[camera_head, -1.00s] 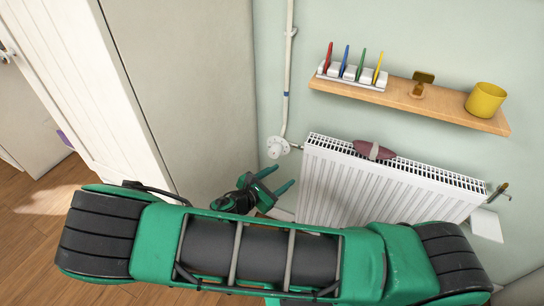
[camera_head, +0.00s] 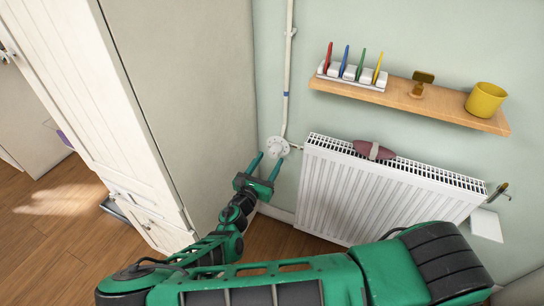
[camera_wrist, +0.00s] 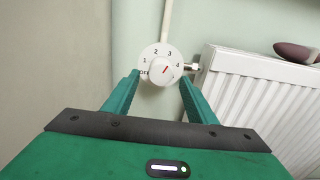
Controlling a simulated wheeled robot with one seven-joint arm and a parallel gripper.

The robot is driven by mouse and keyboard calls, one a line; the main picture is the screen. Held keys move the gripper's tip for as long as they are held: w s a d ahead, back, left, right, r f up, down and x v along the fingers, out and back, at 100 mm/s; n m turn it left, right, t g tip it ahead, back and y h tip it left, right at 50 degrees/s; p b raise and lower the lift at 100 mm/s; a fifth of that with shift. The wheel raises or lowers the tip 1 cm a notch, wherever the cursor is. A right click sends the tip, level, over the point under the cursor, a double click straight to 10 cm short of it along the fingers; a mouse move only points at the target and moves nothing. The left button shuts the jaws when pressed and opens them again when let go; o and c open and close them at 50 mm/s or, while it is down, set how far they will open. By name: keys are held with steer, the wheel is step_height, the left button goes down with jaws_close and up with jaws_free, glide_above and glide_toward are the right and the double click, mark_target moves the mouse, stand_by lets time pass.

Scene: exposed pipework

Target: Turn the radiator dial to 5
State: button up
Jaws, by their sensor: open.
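The radiator dial (camera_head: 278,146) is a white round valve at the lower end of the wall pipe, left of the radiator. In the wrist view its scale disc (camera_wrist: 163,50) shows OFF, 1, 2, 3 and 4; I cannot see the 5. The white knob (camera_wrist: 160,72) in its middle has a red mark pointing right and slightly up, roughly toward the 4. My gripper (camera_head: 268,161) is open and empty, pointing at the dial. In the wrist view its fingertips (camera_wrist: 159,76) lie either side of the knob; I cannot tell any contact.
The white radiator (camera_head: 380,195) stands right of the dial, with a mauve object (camera_head: 374,150) on top. A wooden shelf (camera_head: 430,108) holds a yellow cup (camera_head: 486,100) and a rack with coloured items. A tall cabinet (camera_head: 185,90) stands close on the left.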

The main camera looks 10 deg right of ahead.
mark_target(272, 156)
steer(key=shift+x, duration=1.85)
steer(key=shift+c, duration=0.7)
steer(key=c, duration=0.9)
